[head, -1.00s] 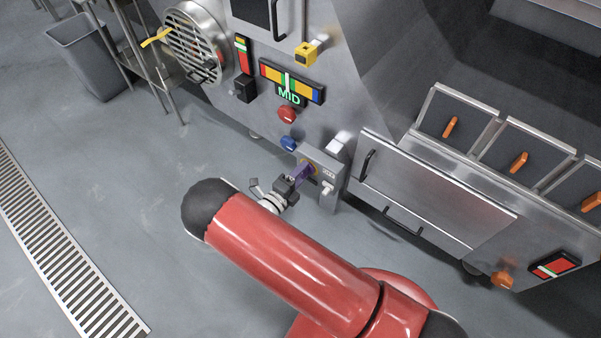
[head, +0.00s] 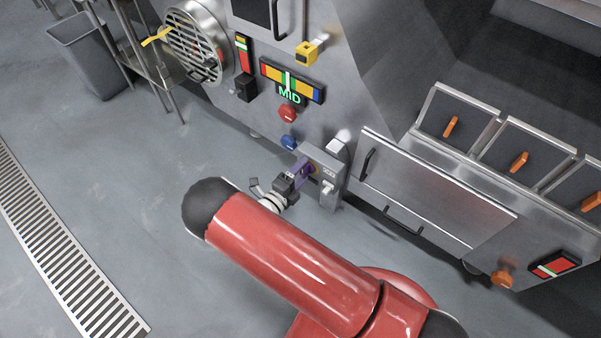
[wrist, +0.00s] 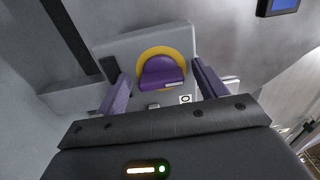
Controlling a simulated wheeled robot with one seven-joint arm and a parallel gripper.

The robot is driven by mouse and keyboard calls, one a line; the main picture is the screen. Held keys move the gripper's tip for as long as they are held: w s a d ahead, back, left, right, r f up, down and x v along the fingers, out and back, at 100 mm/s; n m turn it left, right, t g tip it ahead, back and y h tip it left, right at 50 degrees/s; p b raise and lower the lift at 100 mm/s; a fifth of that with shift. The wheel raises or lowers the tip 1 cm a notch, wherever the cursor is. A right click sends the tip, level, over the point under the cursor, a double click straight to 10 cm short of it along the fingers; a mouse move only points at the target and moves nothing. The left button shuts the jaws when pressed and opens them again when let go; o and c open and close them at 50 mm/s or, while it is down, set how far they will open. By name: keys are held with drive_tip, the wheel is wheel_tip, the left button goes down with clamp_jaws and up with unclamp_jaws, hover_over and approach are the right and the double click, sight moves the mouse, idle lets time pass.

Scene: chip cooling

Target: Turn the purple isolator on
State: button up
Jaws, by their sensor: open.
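The purple isolator (wrist: 162,73) is a rounded purple knob on a yellow ring, on the face of a grey box (head: 325,160). In the wrist view it faces me between the two purple fingers of my gripper (wrist: 161,78). The fingers are open, one on each side of the knob, with gaps showing. I cannot tell how deep they reach around it. In the head view my gripper (head: 302,172) is at the box's front and hides most of the knob.
A white switch (head: 328,187) is on the same box, right of my gripper. A blue knob (head: 289,143) and a red knob (head: 287,113) sit up and left on the machine. A drawer front (head: 430,190) with black handles is at the right. Open floor lies left.

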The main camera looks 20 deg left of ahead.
drive_tip(key=v, duration=0.7)
drive_tip(key=shift+s+a, duration=0.15)
drive_tip(key=shift+s, duration=0.2)
